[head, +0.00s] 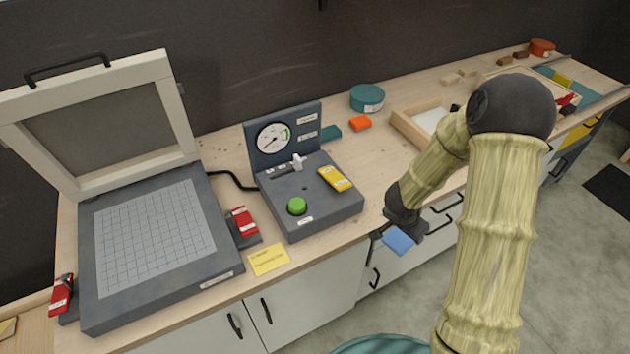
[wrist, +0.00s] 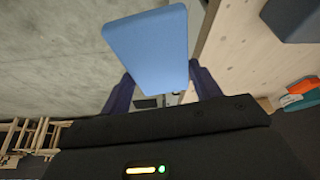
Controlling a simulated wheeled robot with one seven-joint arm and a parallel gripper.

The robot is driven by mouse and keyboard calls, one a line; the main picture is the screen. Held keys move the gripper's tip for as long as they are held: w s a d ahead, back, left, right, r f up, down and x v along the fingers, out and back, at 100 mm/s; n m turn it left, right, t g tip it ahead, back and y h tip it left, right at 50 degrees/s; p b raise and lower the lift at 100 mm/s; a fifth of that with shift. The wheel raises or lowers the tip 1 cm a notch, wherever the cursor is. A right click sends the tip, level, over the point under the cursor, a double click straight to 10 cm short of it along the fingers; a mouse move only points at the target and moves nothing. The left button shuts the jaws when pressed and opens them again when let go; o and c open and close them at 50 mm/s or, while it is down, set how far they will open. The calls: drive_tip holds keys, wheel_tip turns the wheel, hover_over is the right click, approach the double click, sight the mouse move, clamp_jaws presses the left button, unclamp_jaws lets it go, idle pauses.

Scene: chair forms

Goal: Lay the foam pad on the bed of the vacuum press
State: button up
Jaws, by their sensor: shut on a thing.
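The blue foam pad (head: 399,241) is held by my gripper (head: 388,237) in front of the counter's front edge, above the floor. In the wrist view the pad (wrist: 148,48) sits between the two dark fingers (wrist: 163,88), which are shut on it. The vacuum press (head: 220,222) stands at the left of the counter, well left of my gripper. Its framed lid (head: 180,110) is raised. Its flat bed (head: 150,235) has a grid surface and is bare.
A dark control box (head: 325,205) with a gauge, green button and yellow piece stands between press and gripper. Red clamps (head: 243,221) (head: 62,294) flank the press. A yellow note (head: 268,260) lies at the counter edge. A wooden tray (head: 405,125) is farther right.

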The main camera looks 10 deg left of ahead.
drive_tip(key=shift+s+d+f+n+y, duration=0.15)
drive_tip(key=shift+f+n, duration=0.4)
drive_tip(key=shift+f, duration=0.15)
drive_tip(key=shift+s+d+f+n+y, duration=0.1)
drive_tip(key=shift+s+f+n+y, duration=0.05)
drive_tip(key=shift+f+n, duration=0.45)
wheel_tip(320, 180, down, 7)
drive_tip(key=s+a+n+t+y, duration=0.1)
drive_tip(key=a+n+y, duration=0.1)
drive_tip(key=n, duration=0.4)
drive_tip(key=shift+s+f+y, duration=0.2)
drive_tip(key=shift+s+y, duration=0.1)
drive_tip(key=shift+a, duration=0.1)
